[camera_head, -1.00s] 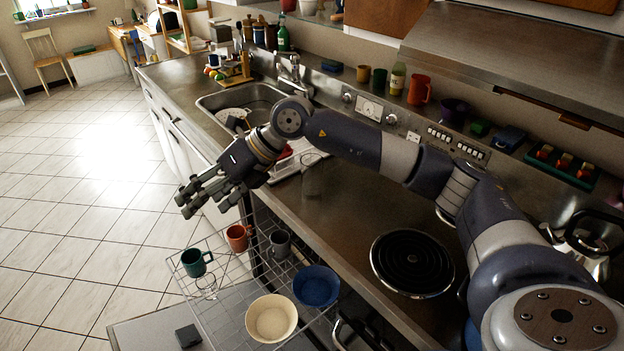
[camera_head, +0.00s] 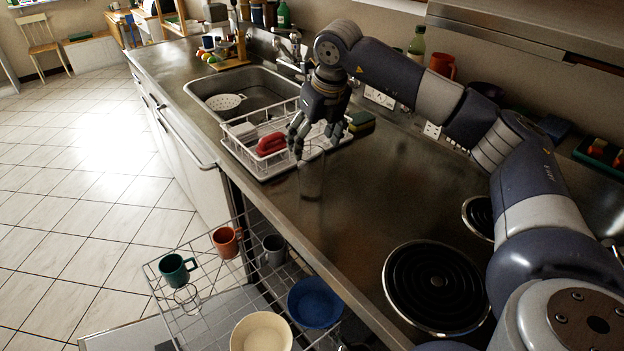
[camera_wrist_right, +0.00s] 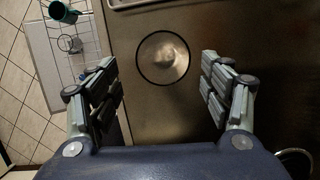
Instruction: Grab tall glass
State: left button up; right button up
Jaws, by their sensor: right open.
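The tall glass (camera_head: 311,182) is clear and hard to make out. It stands on the steel counter, just in front of the white dish rack. In the right wrist view I look down on its round rim (camera_wrist_right: 163,60), which lies between my spread fingers and a little beyond their tips. My right gripper (camera_head: 315,140) is open and empty, pointing down above the glass; it also shows in the right wrist view (camera_wrist_right: 160,78). The fingers appear apart from the glass. My left gripper is not in view.
The dish rack (camera_head: 262,172) holds a red item, with a sponge (camera_head: 361,122) beside it. A coil burner (camera_head: 437,285) lies right of the glass. Below the counter edge, a pulled-out wire rack (camera_head: 215,318) carries mugs, bowls and a small clear glass.

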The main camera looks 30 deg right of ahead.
aim_at(309, 164)
jog(key=p+x, duration=0.1)
jog(key=x, duration=0.3)
jog(key=shift+f, duration=0.3)
jog(key=x, duration=0.1)
jog(key=p+x, duration=0.1)
jog(key=x, duration=0.1)
jog(key=p+x, duration=0.1)
jog(key=x, duration=0.1)
jog(key=shift+w+d+r, duration=0.1)
jog(key=shift+w+d, duration=0.15)
jog(key=shift+w, duration=0.05)
jog(key=shift+w+f, duration=0.1)
jog(key=shift+f, duration=0.15)
jog(key=shift+c, duration=0.7)
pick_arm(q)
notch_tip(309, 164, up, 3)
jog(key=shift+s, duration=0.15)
pick_arm(e)
jog(key=c, duration=1.2)
